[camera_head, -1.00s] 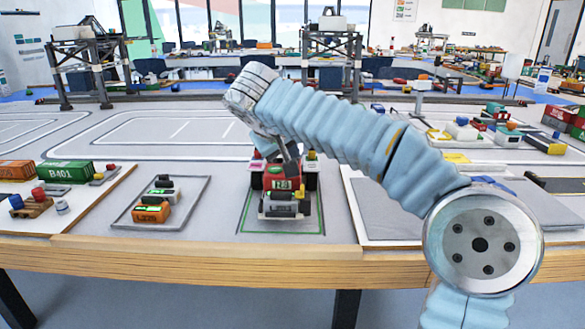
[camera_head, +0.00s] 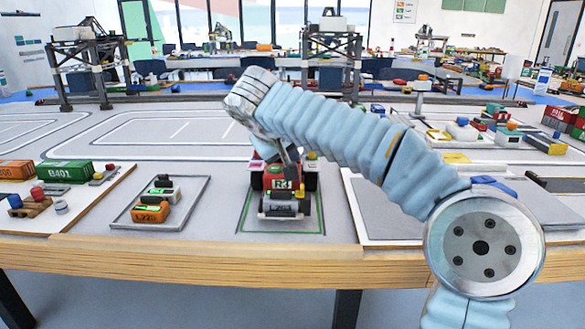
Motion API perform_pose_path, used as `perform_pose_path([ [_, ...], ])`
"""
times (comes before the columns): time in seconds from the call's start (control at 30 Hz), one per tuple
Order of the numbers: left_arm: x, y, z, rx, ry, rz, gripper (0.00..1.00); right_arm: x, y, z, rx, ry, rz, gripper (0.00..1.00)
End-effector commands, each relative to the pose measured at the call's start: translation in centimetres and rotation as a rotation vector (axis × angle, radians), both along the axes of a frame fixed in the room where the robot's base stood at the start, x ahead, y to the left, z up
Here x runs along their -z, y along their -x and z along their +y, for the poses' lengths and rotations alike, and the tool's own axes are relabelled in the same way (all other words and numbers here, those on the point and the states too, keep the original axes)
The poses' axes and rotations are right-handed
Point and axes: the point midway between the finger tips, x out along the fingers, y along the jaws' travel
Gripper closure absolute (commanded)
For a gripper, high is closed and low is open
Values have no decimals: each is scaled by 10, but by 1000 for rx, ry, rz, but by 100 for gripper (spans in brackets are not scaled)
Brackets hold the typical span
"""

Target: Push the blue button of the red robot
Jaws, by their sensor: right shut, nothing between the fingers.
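The red robot (camera_head: 282,184) is a small red vehicle with a lit green display on its front. It stands inside a green-outlined square in the middle of the table. My right arm comes in from the right, and my right gripper (camera_head: 292,170) points down at the top of the red robot. The gripper is shut and empty, its tips at or just above the robot's top; I cannot tell whether they touch. The blue button cannot be made out and may be hidden behind the gripper. My left gripper is not in view.
A tray (camera_head: 127,214) with an orange device stands left of the red robot. A green container (camera_head: 66,172) is farther left. A grey panel (camera_head: 368,222) lies to the right. The wooden table edge (camera_head: 200,256) runs along the front. Gantry cranes stand behind.

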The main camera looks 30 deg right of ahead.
Motion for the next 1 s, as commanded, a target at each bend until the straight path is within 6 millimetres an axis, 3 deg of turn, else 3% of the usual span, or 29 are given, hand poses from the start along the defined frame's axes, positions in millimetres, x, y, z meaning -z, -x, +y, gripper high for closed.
perform_pose_path([
  [1.0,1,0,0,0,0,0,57,4,0,0,-1,0,-1,100],
])
